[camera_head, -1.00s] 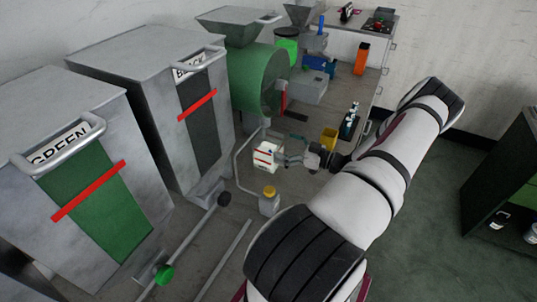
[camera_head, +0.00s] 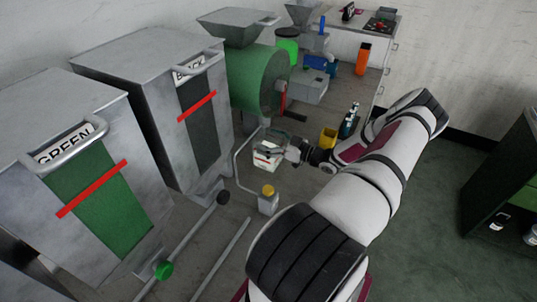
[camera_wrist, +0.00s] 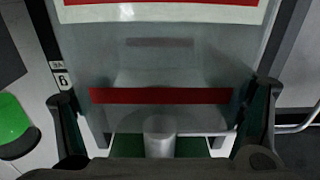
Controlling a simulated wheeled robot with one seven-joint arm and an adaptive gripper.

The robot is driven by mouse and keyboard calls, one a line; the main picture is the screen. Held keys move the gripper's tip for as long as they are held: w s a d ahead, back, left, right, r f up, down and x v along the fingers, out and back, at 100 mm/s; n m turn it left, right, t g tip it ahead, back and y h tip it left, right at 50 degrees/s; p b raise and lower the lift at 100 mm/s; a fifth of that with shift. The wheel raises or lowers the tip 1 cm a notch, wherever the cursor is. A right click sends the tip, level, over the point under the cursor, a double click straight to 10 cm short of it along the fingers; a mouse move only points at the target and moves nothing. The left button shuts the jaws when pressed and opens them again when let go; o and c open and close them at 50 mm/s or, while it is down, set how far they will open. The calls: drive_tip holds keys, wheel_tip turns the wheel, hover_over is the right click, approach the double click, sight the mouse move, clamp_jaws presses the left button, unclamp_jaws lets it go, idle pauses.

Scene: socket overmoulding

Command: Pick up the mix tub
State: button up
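A small white tub with a red band (camera_head: 266,157), which looks like the mix tub, stands on the worktop in front of the black-labelled hopper. My gripper (camera_head: 279,147) reaches in from the right in the head view, with its fingers at the tub's upper part. In the wrist view a grey, box-like shape with a red band (camera_wrist: 160,96) fills the middle. The fingers of my gripper (camera_wrist: 163,115) stand wide apart on either side of it. They look open, with gaps beside the shape. Finger contact is hard to see in the head view.
A bottle with a yellow cap (camera_head: 268,200) stands close in front of the tub. A yellow container (camera_head: 328,138) and dark bottles (camera_head: 349,122) stand right of it. The hopper marked GREEN (camera_head: 95,190) and a green machine (camera_head: 256,80) border the worktop. A green disc shows in the wrist view (camera_wrist: 12,122).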

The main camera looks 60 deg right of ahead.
drive_tip(key=c, duration=1.3)
drive_tip(key=shift+c, duration=0.2)
drive_tip(key=shift+r, duration=0.15)
